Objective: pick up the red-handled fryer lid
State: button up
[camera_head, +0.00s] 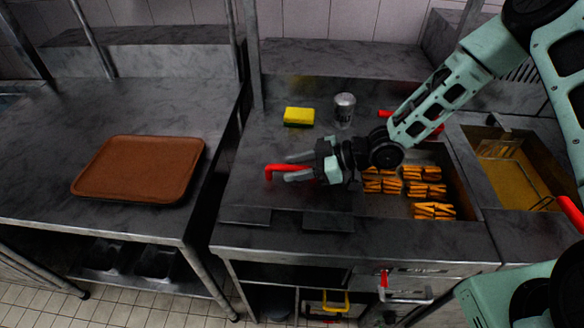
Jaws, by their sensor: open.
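A red handle (272,169) stands up from the dark steel counter left of the fryer. The lid under it blends into the grey metal, so its outline is hard to make out. My gripper (291,166) is open and reaches in from the right, its grey fingers pointing left. The red handle shows between and just beyond the two fingertips. I cannot tell whether the fingers touch it. My wrist hides the counter behind it.
A yellow sponge (299,116) and a metal can (344,109) stand behind my gripper. The fryer well with fries (433,211) lies to the right, then an oil well (517,180). A brown tray (140,169) is on the left table, across a gap.

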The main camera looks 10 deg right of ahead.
grip_shut()
jog(key=shift+r, duration=0.15)
